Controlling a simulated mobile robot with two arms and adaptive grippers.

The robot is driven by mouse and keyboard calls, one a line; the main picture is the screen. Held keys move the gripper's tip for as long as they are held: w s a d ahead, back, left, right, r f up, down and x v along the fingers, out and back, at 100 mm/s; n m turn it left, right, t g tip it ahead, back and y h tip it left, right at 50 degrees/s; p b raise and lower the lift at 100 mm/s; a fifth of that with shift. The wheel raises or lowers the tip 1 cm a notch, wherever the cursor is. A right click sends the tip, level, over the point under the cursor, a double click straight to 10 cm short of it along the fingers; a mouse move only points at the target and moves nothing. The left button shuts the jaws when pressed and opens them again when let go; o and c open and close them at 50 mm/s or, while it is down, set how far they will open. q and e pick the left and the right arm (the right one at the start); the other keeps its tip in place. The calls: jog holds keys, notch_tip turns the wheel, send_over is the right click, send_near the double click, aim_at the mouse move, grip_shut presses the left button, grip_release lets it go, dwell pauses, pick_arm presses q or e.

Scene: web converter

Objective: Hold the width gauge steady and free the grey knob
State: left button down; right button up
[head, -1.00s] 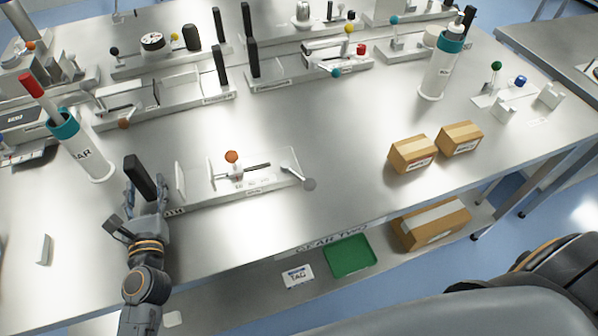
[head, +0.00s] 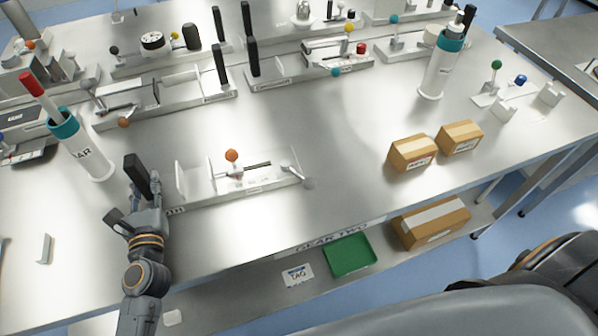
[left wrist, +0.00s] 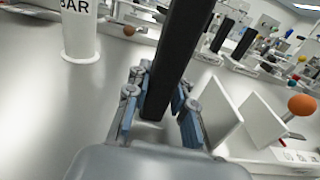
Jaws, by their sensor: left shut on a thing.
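The width gauge, which I take to be the nearest metal fixture (head: 235,192), lies on the table front. It has upright plates, an orange ball knob (head: 231,155) mid-length and a black upright handle (head: 136,177) at its left end. A grey knob (head: 308,183) sits on a short lever at its right end. My left gripper (head: 146,192) is shut on the black handle. In the left wrist view the handle (left wrist: 178,65) rises between the fingers (left wrist: 158,112), with the pale plates and orange knob (left wrist: 302,105) to the right.
A white bin with a teal rim (head: 92,160) stands left of the gauge. Two cardboard boxes (head: 412,153) stand to the right. Other fixtures (head: 165,95) line the back. A green tray (head: 350,254) is on the lower shelf. The tabletop around the grey knob is clear.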

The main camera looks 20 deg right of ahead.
pick_arm(q)
jog(key=shift+r, duration=0.15)
jog(key=shift+s+f, duration=0.1)
jog(key=shift+f, duration=0.4)
pick_arm(e)
jog(key=shift+f, duration=0.2)
